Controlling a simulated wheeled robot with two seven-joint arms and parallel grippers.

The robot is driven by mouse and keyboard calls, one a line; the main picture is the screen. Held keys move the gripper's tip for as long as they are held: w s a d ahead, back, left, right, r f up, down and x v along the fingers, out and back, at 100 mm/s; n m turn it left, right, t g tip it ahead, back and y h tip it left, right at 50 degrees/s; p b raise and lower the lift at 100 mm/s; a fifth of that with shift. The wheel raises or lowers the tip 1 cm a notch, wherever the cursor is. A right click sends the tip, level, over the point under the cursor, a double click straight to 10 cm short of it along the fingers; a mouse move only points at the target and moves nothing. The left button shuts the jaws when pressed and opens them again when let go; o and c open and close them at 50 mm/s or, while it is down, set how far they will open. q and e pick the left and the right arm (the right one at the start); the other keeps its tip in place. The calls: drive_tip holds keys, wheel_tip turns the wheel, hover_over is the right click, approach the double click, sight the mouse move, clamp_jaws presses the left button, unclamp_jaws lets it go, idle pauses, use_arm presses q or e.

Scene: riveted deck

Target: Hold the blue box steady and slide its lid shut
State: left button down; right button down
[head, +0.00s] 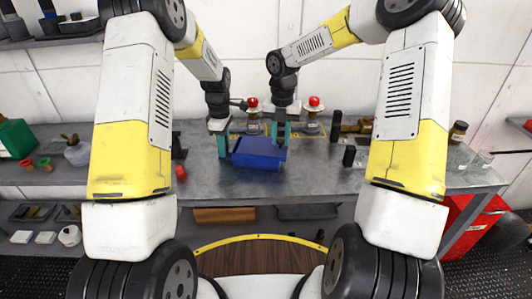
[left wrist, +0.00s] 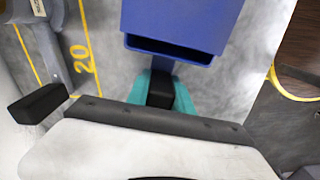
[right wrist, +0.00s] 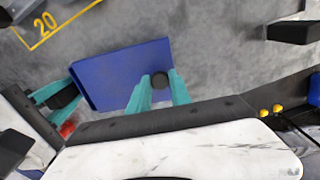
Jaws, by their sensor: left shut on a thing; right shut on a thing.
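The blue box (head: 258,161) sits on the grey workbench near its front edge. Its blue lid (right wrist: 113,73) covers most of its top in the right wrist view. A dark gap shows at the box end nearest my left gripper in the left wrist view (left wrist: 168,47). My left gripper (head: 222,146) is shut on that end of the box; its teal fingers also show in the left wrist view (left wrist: 160,85). My right gripper (head: 281,138) is shut at the lid's other end, with a dark round knob (right wrist: 160,81) between its fingertips. The exact grip contacts are partly hidden.
Two red-topped round fixtures (head: 314,102) stand behind the box. A small red object (head: 181,173) lies left of my left gripper. Bare workbench (head: 320,180) lies to the box's right.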

drive_tip(key=shift+w+a, duration=0.2)
drive_tip(key=shift+a, duration=0.6)
drive_tip(key=c, duration=1.1)
unclamp_jaws()
drive_tip(key=shift+r, duration=0.1)
wheel_tip(320, 180, up, 17)
use_arm(q)
drive_tip(key=c, duration=1)
unclamp_jaws()
drive_tip(key=shift+c, duration=0.2)
drive_tip(key=shift+r, duration=0.1)
